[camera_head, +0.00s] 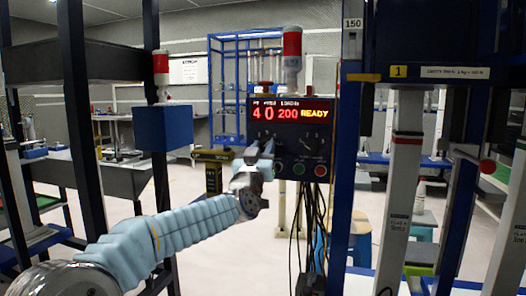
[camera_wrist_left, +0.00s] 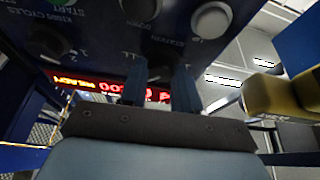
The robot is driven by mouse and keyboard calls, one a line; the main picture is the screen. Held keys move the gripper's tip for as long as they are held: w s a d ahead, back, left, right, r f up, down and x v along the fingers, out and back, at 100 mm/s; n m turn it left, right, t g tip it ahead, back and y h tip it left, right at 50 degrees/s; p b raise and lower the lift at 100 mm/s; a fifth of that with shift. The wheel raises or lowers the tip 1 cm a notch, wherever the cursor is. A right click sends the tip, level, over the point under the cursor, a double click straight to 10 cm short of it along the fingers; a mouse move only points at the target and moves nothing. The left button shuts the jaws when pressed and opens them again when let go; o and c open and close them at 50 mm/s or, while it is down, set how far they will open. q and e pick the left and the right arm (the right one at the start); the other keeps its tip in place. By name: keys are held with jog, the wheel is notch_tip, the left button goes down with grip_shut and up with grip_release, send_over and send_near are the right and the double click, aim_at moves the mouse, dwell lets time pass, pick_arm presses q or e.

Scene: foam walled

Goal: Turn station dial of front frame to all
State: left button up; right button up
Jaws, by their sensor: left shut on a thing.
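The front frame's control box (camera_head: 290,138) is dark, with a lit red display (camera_head: 290,112) reading 40, 200 and READY. My left gripper (camera_head: 266,150) reaches its left side, where the station dial is mostly hidden behind the fingers. In the left wrist view the panel appears upside down, with a STATION label (camera_wrist_left: 168,42). There my left gripper (camera_wrist_left: 160,82) has its two fingers on either side of the station dial (camera_wrist_left: 160,73), shut on it. The dial's pointer setting cannot be read. My right gripper is not in view.
A second dial (camera_head: 308,144) sits right of the gripper, above a green button (camera_head: 299,169) and a red button (camera_head: 320,170). Cables hang below the box. A blue post (camera_head: 348,200) stands close on the right, and a blue block (camera_head: 163,128) on the left.

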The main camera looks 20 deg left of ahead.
pick_arm(q)
jog(key=m+h+b, duration=0.2)
jog(key=m, duration=0.1)
jog(key=shift+a+f+m, duration=0.1)
jog(key=shift+f+m, duration=0.05)
jog(key=shift+m, duration=0.25)
jog(key=shift+m+h+b, duration=0.5)
jog(key=shift+m+b, duration=0.05)
jog(key=shift+m, duration=0.65)
jog(key=shift+m+g, duration=0.3)
jog(key=shift+m, duration=0.2)
jog(key=shift+r+m+h, duration=0.25)
jog(key=shift+m+h, duration=0.55)
jog(key=shift+m, duration=0.1)
jog(key=shift+m+g+h+p, duration=0.3)
jog(key=shift+m+g+p, duration=0.3)
jog(key=shift+m, duration=0.4)
jog(key=o, duration=1.1)
jog(key=shift+c, duration=0.2)
